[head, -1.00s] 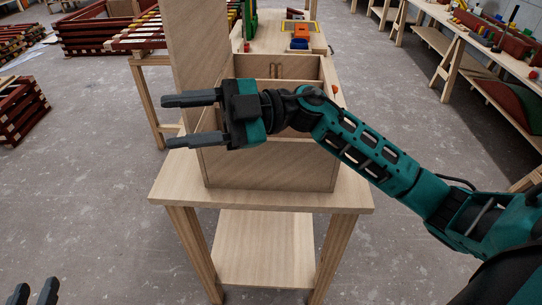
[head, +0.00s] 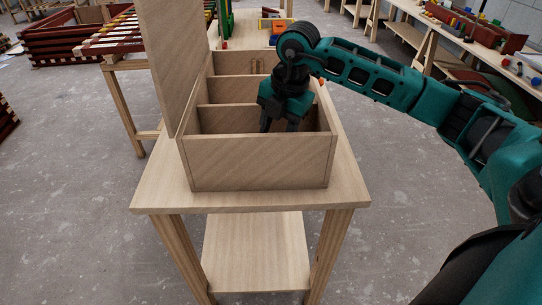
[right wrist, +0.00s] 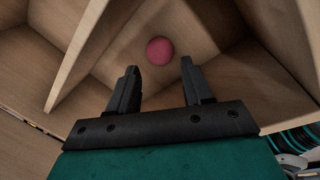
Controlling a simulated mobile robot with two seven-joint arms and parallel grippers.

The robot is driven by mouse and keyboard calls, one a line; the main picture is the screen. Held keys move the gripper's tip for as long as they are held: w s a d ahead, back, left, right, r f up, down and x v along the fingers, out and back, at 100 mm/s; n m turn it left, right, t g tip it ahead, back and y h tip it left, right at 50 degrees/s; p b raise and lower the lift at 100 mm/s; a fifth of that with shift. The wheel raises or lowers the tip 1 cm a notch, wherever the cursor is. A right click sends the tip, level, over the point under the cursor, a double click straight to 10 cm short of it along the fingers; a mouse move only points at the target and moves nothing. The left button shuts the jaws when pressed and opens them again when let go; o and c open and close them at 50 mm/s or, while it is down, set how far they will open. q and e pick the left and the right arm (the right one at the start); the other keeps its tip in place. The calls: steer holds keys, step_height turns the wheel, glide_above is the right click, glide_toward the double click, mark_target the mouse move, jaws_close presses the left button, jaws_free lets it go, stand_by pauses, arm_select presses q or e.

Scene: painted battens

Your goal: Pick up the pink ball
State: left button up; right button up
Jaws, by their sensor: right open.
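The pink ball (right wrist: 160,51) shows in the right wrist view, lying on the floor of a compartment of the wooden box (head: 260,163). In the head view the ball is hidden by the box walls and my arm. My right gripper (head: 281,124) points down into the box's front compartment. In the right wrist view its two fingers (right wrist: 158,77) are apart with nothing between them, and the ball lies just beyond the tips. My left gripper is not in view.
The box stands on a small wooden table (head: 350,185) with its tall lid (head: 175,60) raised at the left. Thin dividers (head: 255,120) split the box into compartments. Workbenches with several coloured parts stand behind and at the right.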

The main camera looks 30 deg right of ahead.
steer(key=f, duration=0.4)
steer(key=w+f, duration=0.1)
steer(key=f, duration=0.1)
steer(key=shift+w+a+f+b, duration=0.1)
steer(key=shift+a+f+b, duration=0.15)
steer(key=shift+a+b, duration=0.1)
steer(key=shift+r, duration=0.1)
steer(key=c, duration=0.7)
steer(key=shift+r, duration=0.1)
